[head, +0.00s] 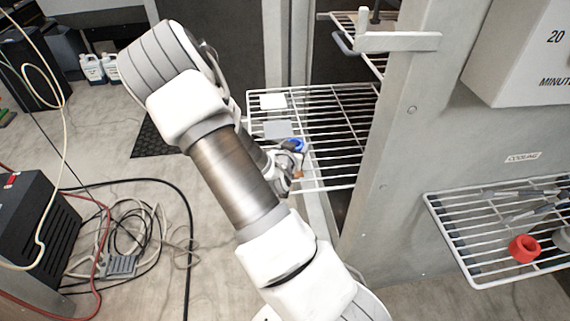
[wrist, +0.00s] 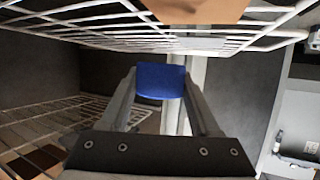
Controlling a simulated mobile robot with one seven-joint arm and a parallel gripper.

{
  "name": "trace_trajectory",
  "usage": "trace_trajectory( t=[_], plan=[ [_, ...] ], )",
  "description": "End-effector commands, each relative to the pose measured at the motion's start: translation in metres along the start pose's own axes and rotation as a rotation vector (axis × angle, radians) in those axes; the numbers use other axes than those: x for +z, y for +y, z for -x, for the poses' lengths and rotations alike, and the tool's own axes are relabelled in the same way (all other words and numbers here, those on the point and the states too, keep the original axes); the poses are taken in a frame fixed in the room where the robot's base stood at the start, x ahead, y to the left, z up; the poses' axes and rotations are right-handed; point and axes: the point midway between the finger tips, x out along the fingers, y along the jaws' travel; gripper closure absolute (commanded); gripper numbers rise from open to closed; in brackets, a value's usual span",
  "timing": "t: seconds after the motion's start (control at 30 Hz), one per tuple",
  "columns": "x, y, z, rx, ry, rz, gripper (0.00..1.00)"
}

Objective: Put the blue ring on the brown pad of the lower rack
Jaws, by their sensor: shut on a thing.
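The blue ring (wrist: 160,84) is between the two fingertips of my gripper (wrist: 160,76) in the wrist view. My gripper (head: 291,157) is shut on it; in the head view the blue ring (head: 297,145) shows at the fingertips, over the near-left part of a wire rack (head: 335,147). A brown pad (wrist: 195,9) lies on the wire rack at the top edge of the wrist view, apart from the ring. In the head view a small brown patch (head: 298,174) shows beside my gripper, mostly hidden by it.
A white pad (head: 272,101) and a grey pad (head: 278,129) lie on the same rack. Another rack (head: 352,36) stands above, behind the grey post (head: 393,130). A red ring (head: 523,247) sits on the right-hand cooling rack (head: 480,270). Cables (head: 130,240) lie on the floor.

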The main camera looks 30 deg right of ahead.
Motion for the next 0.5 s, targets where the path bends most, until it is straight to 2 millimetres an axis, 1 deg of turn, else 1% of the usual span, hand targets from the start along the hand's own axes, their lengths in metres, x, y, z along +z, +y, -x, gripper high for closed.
trace_trajectory(
  t=[0.03,0.17,0.27,0.33,0.5],
  plan=[
    [0.008,-0.011,-0.001,-0.004,0.000,0.001,0.99],
    [0.016,-0.024,-0.001,-0.002,0.001,0.001,0.99],
    [0.019,-0.027,-0.002,0.000,0.000,0.000,0.99],
    [0.025,-0.028,-0.004,0.001,-0.001,0.001,0.99],
    [0.050,-0.027,-0.014,0.001,-0.001,0.002,0.99]
  ],
)
